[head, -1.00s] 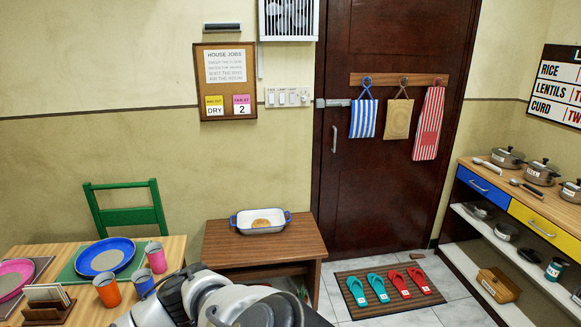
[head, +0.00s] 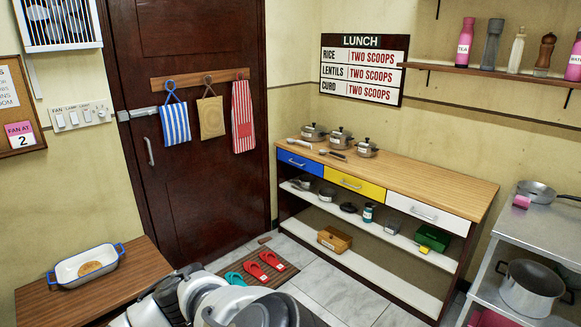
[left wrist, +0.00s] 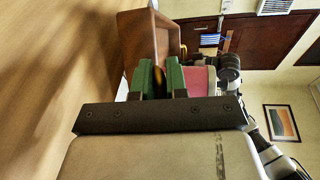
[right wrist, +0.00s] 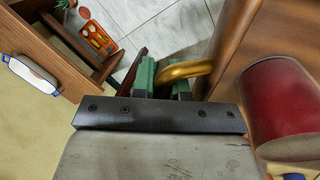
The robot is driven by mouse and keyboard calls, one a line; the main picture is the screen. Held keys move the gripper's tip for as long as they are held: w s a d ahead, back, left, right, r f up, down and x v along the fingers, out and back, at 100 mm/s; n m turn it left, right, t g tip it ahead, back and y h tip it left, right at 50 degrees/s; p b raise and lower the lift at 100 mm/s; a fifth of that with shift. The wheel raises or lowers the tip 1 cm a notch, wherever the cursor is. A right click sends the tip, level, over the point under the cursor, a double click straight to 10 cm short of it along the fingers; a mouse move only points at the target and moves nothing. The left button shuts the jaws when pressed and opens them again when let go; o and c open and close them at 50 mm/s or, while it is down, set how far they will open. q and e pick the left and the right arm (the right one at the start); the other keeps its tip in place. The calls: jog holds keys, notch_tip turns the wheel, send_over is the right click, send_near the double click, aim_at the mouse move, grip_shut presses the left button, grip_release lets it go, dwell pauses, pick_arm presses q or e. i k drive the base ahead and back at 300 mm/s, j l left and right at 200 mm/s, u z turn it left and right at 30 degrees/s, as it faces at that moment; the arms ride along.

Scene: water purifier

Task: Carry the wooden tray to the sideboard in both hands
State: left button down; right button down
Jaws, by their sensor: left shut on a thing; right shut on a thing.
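The sideboard (head: 440,194) stands against the right wall in the head view, with a wooden top and blue, yellow and white drawers. The wooden tray is not seen in the head view. Brown wood of the tray shows in the left wrist view (left wrist: 150,42) and the right wrist view (right wrist: 262,45). My left gripper (left wrist: 160,76) is shut on a tray handle, mostly hidden by its green fingertips. My right gripper (right wrist: 163,78) is shut on a brass handle (right wrist: 196,68). A red cylinder (right wrist: 282,105) is beside the tray wood; its support is unclear.
Several lidded pots (head: 340,138) and ladles occupy the sideboard's left top; its right top is clear. A low table (head: 35,302) with a dish (head: 88,265) is at left. A mat with slippers (head: 255,271) lies by the door. A metal rack (head: 560,235) stands at right.

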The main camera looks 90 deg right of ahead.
aim_at(430, 179)
jog(key=z, duration=3.65)
jog(key=i+j+z, duration=0.15)
jog(key=i, duration=0.35)
jog(key=i+j+z, duration=0.1)
jog(key=i+j, duration=0.25)
jog(key=i, duration=0.15)
jog(key=i+j, duration=0.2)
jog(key=i, duration=0.2)
jog(key=i+j, duration=0.2)
jog(key=i, duration=0.2)
jog(key=i+j, duration=0.2)
jog(key=i, duration=1.7)
